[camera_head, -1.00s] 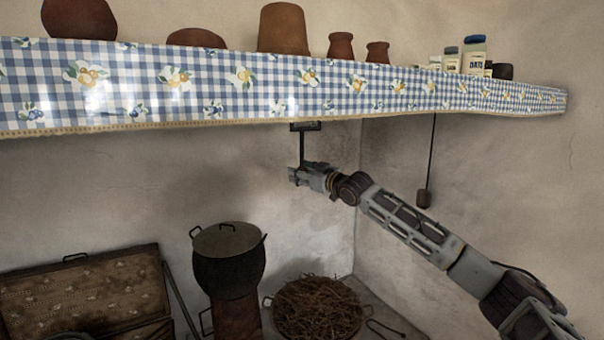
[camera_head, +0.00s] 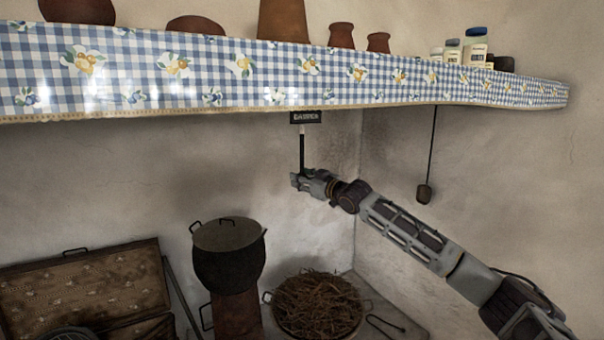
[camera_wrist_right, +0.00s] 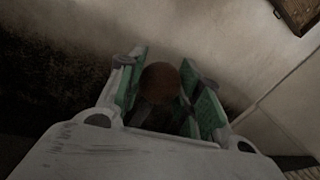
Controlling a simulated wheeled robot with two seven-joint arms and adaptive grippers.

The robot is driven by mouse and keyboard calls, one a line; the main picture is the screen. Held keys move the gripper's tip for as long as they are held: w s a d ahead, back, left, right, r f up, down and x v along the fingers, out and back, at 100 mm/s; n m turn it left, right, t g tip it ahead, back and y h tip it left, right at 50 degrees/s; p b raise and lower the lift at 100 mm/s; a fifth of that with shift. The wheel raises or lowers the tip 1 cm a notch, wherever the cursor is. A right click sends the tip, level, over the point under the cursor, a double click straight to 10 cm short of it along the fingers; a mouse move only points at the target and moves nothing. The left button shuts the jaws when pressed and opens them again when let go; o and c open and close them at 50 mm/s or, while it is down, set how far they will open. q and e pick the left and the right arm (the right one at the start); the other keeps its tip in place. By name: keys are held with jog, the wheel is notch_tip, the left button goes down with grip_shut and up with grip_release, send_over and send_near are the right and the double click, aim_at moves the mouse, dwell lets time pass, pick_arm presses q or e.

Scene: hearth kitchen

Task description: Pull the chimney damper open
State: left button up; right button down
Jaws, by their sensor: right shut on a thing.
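The damper pull is a thin dark rod (camera_head: 302,150) that hangs from under the shelf edge, below a small dark sign (camera_head: 306,117) reading "DAMPER". A pale stretch shows near the rod's top. My right gripper (camera_head: 299,181) is at the rod's lower end in the head view. In the right wrist view, the green-padded fingers of the right gripper (camera_wrist_right: 160,95) are shut on a round brown knob (camera_wrist_right: 160,80), one finger on each side. The shelf hides whatever the rod joins above. My left gripper is out of view.
A shelf with a blue checked cloth (camera_head: 180,80) runs above, bearing pots and jars. Below stand a lidded pot (camera_head: 229,265), a basket of twigs (camera_head: 318,305) and an open chest (camera_head: 80,285).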

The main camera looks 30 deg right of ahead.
jog(key=shift+a+f, duration=0.1)
jog(key=shift+f, duration=1.6)
jog(key=c, duration=0.9)
grip_release()
jog(key=shift+c, duration=0.2)
jog(key=shift+r, duration=0.2)
jog(key=v, duration=1.1)
jog(key=shift+s+d, duration=0.25)
